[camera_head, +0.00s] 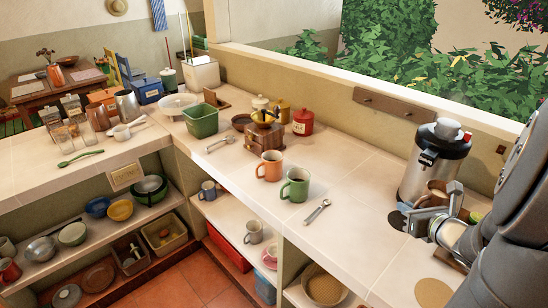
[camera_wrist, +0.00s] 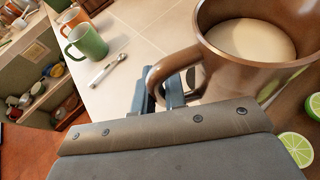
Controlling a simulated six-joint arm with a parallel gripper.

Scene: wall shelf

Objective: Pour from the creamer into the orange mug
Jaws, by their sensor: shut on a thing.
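The creamer (camera_wrist: 215,70) is a brown metallic jug with pale cream liquid inside. It stands roughly upright in the wrist view. It also shows in the head view (camera_head: 437,194), partly hidden by my gripper (camera_head: 428,222), in front of the steel urn. My gripper (camera_wrist: 168,92) is shut on the creamer's handle in the wrist view. I cannot tell whether the creamer's base touches the counter. The orange mug (camera_head: 269,166) stands upright on the counter well to the left of my gripper. It also shows at the upper left of the wrist view (camera_wrist: 72,18), partly behind the green mug.
The green mug (camera_head: 295,186) stands right beside the orange mug, on my gripper's side. A spoon (camera_head: 318,211) lies in front of it. A steel urn (camera_head: 435,160) stands behind the creamer. Lime slices (camera_wrist: 297,148) lie beside the creamer. Counter between spoon and urn is clear.

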